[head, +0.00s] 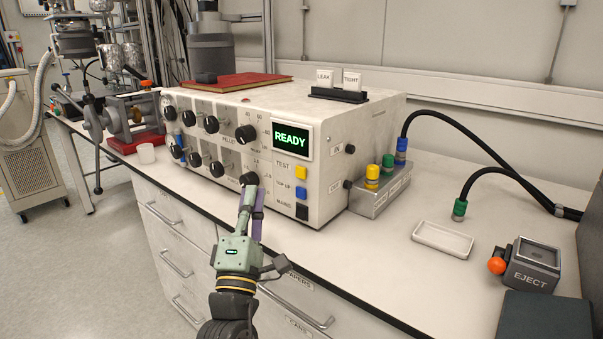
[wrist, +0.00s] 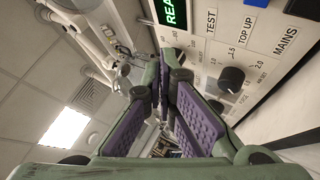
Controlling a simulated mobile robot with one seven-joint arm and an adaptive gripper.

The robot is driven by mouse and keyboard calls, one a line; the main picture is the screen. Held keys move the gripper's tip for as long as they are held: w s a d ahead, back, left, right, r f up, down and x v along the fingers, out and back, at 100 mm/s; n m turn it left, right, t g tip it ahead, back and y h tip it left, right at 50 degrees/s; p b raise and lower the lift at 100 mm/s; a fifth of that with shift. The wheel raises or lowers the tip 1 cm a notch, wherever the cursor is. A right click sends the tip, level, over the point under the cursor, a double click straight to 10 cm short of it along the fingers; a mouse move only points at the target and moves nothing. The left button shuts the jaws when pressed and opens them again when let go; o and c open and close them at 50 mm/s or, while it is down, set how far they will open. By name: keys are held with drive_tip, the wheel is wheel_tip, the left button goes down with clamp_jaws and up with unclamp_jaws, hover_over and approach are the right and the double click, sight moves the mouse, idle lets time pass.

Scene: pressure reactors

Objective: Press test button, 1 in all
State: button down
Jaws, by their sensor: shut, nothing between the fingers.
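The white control unit (head: 223,150) stands on the bench with a green READY display (head: 291,139). Its yellow button (head: 300,173) is beside the TEST label, above a blue TOP UP button (head: 301,192) and a black MAINS button (head: 302,211). My gripper (head: 251,191) is shut and empty in front of the panel, left of the buttons and near the lower right knob. In the wrist view my gripper (wrist: 161,88) shows its purple finger pads, and the TEST label (wrist: 211,22) is up and to the right.
Several black knobs (head: 245,133) stick out of the panel left of the buttons. LEAK and TIGHT cards (head: 338,80) stand on top. A white tray (head: 442,240) and an EJECT device (head: 533,268) are on the right. Drawer handles (head: 296,306) jut out below the bench edge.

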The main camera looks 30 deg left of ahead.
sight(301, 172)
drive_tip(key=w+p, duration=0.3)
drive_tip(key=w, duration=0.5)
drive_tip(key=shift+w+d, duration=0.35)
drive_tip(key=shift+d, duration=0.05)
drive_tip(key=shift+w, duration=0.15)
idle(1.0)
drive_tip(key=shift+w, duration=0.25)
drive_tip(key=shift+w, duration=0.5)
idle(0.8)
drive_tip(key=shift+s, duration=0.9)
